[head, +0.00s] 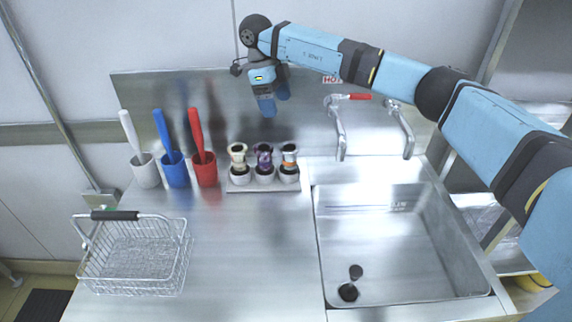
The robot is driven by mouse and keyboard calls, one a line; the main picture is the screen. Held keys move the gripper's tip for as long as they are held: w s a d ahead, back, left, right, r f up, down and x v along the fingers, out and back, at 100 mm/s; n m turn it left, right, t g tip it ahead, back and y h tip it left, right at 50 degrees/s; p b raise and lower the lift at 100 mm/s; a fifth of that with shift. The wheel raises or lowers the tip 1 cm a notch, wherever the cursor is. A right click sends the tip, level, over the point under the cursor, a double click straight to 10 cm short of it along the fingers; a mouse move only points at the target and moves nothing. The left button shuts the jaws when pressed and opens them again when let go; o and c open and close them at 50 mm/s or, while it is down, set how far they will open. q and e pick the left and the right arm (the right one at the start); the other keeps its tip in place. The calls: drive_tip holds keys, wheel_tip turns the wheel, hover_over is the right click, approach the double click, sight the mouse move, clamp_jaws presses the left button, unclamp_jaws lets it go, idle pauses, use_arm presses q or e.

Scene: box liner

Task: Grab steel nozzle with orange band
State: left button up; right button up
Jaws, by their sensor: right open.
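The steel nozzle with the orange band (289,154) stands upright in the rightmost cup of a small rack (262,188) at the back of the steel counter. A purple-banded nozzle (264,156) stands in the middle cup and a cream-coloured one (237,155) in the left cup. My right gripper (274,103) is open and empty. It hangs above and behind the rack, pointing down, with its blue fingers apart and clear of the nozzles. My left gripper is not in view.
White (147,170), blue (176,169) and red (205,168) holders with upright handles stand left of the rack. A wire basket (135,257) sits at the front left. A sink (400,240) with two taps lies to the right. The counter before the rack is clear.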

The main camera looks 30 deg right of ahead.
hover_over(289, 147)
drive_tip(key=w, duration=0.1)
drive_tip(key=f, duration=0.4)
drive_tip(key=a+f, duration=0.1)
drive_tip(key=f, duration=0.1)
drive_tip(key=shift+w+p, duration=0.15)
drive_tip(key=shift+p, duration=0.2)
drive_tip(key=shift+x, duration=0.8)
drive_tip(key=p+x, duration=0.1)
drive_tip(key=x, duration=0.3)
drive_tip(key=shift+w+a+f, duration=0.1)
drive_tip(key=shift+f, duration=0.35)
drive_tip(key=c, duration=1.4)
drive_tip(key=shift+r, duration=0.1)
